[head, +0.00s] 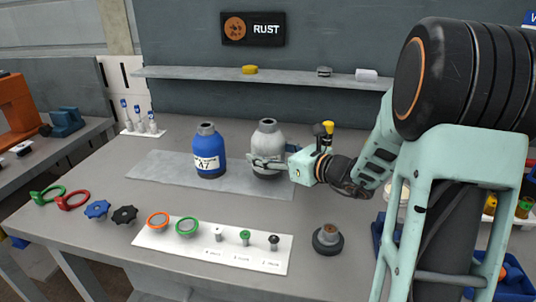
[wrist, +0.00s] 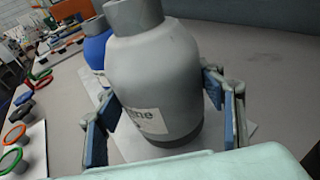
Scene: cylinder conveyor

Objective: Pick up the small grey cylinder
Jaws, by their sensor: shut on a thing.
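The small grey cylinder (head: 267,142) stands upright on a grey mat (head: 150,169) in the middle of the bench. It has a narrow neck on top and a dark band at its base. In the wrist view the grey cylinder (wrist: 155,80) fills the middle, with a white label partly seen. My gripper (head: 268,162) reaches in from the right, low on its body. Its blue finger pads (wrist: 155,112) are on both sides of the cylinder, shut on it. Whether its base touches the mat is hard to tell.
A blue cylinder (head: 209,152) with a label stands just left of the grey one. A white board (head: 212,246) with rings and small knobs lies in front, with several handles to its left. A round dark part (head: 327,239) sits front right. A shelf (head: 200,73) runs behind.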

